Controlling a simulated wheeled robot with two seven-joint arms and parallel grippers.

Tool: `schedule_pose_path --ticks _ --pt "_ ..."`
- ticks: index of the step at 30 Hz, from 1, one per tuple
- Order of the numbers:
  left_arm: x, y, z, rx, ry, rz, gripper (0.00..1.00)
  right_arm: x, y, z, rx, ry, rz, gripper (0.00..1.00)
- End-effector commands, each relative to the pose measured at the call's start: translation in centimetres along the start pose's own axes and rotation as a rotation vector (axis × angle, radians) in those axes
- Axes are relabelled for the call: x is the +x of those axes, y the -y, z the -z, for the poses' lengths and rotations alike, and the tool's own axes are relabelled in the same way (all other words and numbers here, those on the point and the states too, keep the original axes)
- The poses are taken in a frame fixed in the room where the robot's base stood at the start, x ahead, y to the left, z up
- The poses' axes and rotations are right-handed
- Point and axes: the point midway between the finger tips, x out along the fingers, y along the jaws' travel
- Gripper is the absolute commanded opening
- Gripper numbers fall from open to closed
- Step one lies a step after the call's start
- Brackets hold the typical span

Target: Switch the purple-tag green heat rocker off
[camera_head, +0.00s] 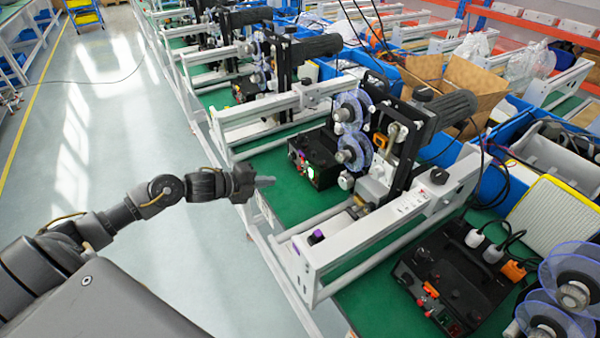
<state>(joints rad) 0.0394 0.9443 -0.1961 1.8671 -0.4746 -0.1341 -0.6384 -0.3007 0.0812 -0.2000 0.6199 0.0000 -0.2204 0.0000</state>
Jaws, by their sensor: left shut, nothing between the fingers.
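My left gripper (264,181) reaches in from the left at the front edge of the green bench. Its fingers are together, empty, and point right. A black control box (322,152) stands on the bench beyond the fingertips, up and to the right, apart from them. A small purple patch (301,157) and a bright lit spot show on its front. The green heat rocker is too small to make out surely, and so is its position. My right gripper is not in view.
A coder machine with clear purple-blue reels (353,113) stands behind the box. A white frame rail (375,228) with a purple block (316,237) crosses the bench to the right. Another black control box (455,283) is at lower right. The aisle floor (95,120) at left is clear.

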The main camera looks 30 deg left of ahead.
Motion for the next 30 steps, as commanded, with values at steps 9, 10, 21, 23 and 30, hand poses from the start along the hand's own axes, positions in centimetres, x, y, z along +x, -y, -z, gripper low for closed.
schedule_pose_path --ticks 9,10,21,23,30 --pt "6.5 0.4 0.0 -0.005 0.0 0.002 0.0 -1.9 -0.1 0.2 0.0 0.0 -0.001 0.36" --pt "7.1 0.4 0.0 -0.005 0.0 0.003 0.0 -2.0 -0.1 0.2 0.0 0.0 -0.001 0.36" --pt "11.2 2.1 0.0 -0.001 0.0 0.0 0.0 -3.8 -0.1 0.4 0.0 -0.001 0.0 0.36" --pt "11.4 2.2 0.1 -0.001 0.0 0.0 0.0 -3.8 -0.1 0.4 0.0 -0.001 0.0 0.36" --pt "11.6 2.2 0.0 0.0 0.0 0.0 0.0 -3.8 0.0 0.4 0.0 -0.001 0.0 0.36"
